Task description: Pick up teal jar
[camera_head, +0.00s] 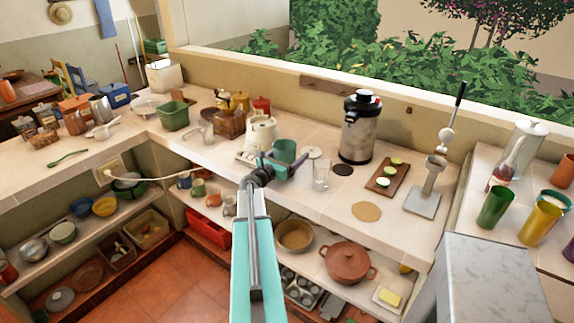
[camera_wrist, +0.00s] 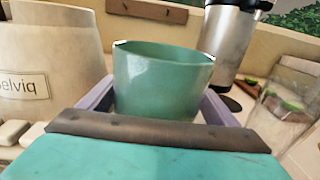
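The teal jar (camera_head: 285,149) is a round, open-topped teal vessel at the front of the counter, right of the pale blender base. It fills the middle of the wrist view (camera_wrist: 160,82) and looks upright. My gripper (camera_head: 284,165) reaches it from the front. Its two pale purple fingers stand one on each side of the jar in the wrist view (camera_wrist: 160,100). The fingers are spread wide, and I see no clear squeeze on the jar. The jar's lower part is hidden behind my gripper.
The blender base (camera_head: 262,132) stands close left of the jar. A clear glass (camera_head: 321,174) is close on the right. A steel dispenser (camera_head: 360,127) stands behind right, near a board with cut limes (camera_head: 387,178). The counter front right of the glass has free room.

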